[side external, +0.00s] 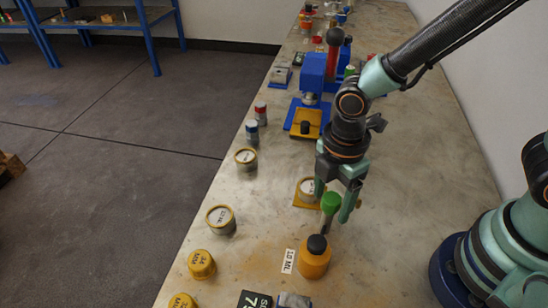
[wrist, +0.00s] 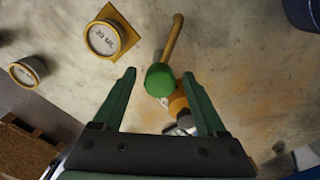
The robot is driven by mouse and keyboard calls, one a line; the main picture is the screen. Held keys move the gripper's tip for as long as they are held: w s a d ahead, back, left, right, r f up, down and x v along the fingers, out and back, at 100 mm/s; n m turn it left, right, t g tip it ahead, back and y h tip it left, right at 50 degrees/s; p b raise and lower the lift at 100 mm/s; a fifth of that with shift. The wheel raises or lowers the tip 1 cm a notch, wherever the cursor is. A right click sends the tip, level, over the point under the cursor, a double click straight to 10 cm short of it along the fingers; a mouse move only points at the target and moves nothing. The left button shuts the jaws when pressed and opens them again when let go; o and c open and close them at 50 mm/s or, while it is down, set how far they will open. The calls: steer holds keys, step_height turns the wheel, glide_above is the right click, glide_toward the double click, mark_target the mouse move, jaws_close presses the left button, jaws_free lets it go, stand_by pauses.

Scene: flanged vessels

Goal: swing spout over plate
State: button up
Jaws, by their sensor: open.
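A green knob (side external: 331,201) sits on a slim rod (side external: 326,226) beside an orange vessel (side external: 314,262) with a black cap. In the wrist view the green knob (wrist: 159,80) shows between my fingertips, with a tan rod (wrist: 172,38) running up from it. I cannot tell whether this rod is the spout. In the wrist view the plate (wrist: 129,22) lies up and left of the knob. My gripper (side external: 331,208) is open, its fingers on either side of the knob, apparently not gripping it.
Several tins and yellow caps line the bench's left edge, including a 15 ML tin (side external: 220,220). A 10 ML label (side external: 288,261) lies by the orange vessel. A blue press (side external: 314,75) stands farther back. Bare bench (side external: 420,160) lies to the right.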

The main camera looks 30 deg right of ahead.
jaws_close()
stand_by(1.4)
